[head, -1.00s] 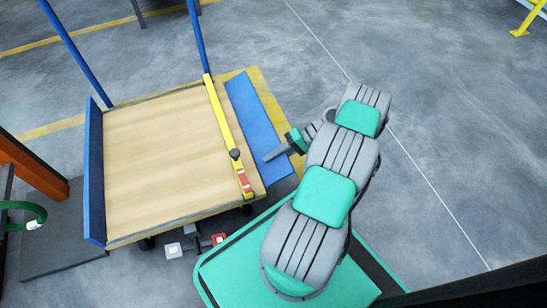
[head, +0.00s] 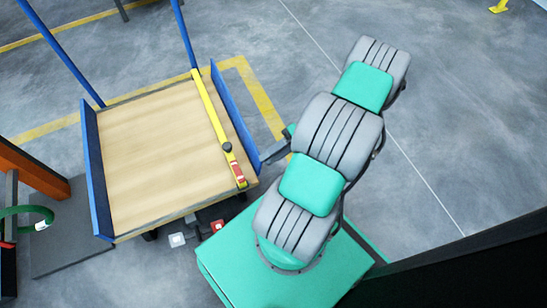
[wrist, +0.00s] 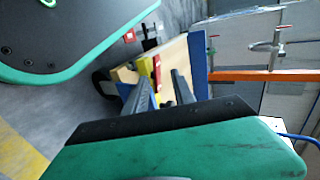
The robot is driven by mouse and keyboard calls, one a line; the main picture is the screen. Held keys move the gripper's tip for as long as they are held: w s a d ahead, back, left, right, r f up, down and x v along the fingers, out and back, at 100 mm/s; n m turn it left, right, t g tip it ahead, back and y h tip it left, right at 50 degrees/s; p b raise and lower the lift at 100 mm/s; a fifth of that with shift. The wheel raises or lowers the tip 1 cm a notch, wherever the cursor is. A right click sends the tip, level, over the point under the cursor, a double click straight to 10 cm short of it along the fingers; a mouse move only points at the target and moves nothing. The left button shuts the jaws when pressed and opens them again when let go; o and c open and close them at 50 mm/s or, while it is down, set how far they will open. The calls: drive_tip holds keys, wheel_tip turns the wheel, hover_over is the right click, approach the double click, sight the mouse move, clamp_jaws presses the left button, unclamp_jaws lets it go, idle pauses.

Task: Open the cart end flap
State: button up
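The cart (head: 150,160) has a pale wooden deck with a blue panel at each end. The right end flap (head: 235,115) stands up steeply along the deck's right edge. The opposite blue end panel (head: 93,170) is upright at the left. My gripper (head: 270,153) is at the outer side of the right flap, near its front end; I cannot tell whether it touches. In the wrist view, my gripper's two dark fingers (wrist: 162,94) are apart with nothing clear between them. They point toward the cart deck (wrist: 175,60), and the near flap is mostly hidden.
A yellow bar (head: 212,115) with a red piece (head: 238,174) lies across the deck beside the right flap. Blue posts (head: 58,50) rise at the cart's back. An orange post (head: 35,172) stands left. Open floor lies to the right.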

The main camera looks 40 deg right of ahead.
drive_tip(key=s, duration=0.1)
drive_tip(key=s+a+r, duration=0.1)
drive_tip(key=s, duration=0.1)
drive_tip(key=shift+s+a+r+p, duration=0.25)
drive_tip(key=shift+a+r+p, duration=0.05)
drive_tip(key=shift+p, duration=0.1)
